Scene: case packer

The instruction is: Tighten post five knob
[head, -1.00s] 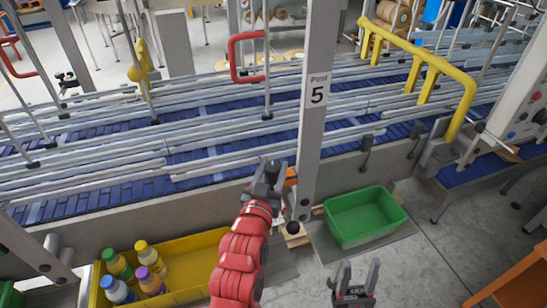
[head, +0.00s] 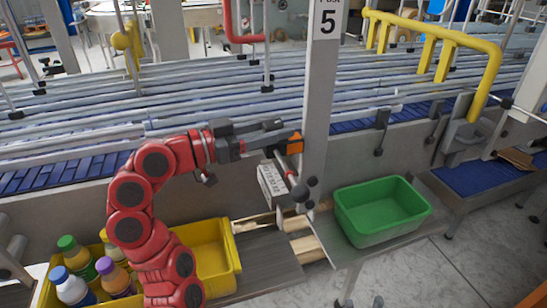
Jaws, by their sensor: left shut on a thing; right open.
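An orange part (head: 290,143) sits against the left side of the post. My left gripper (head: 275,138) reaches in from the left and is shut on this orange part; its fingers hide some of it. Dark round knobs (head: 301,193) show lower on the post, below the gripper and apart from it.
A green bin (head: 350,220) stands on a shelf right of the post. A yellow bin (head: 228,238) with several capped bottles is at lower left, partly behind my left arm. A white printed box (head: 270,182) is below the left gripper. Conveyor rails (head: 200,85) run behind.

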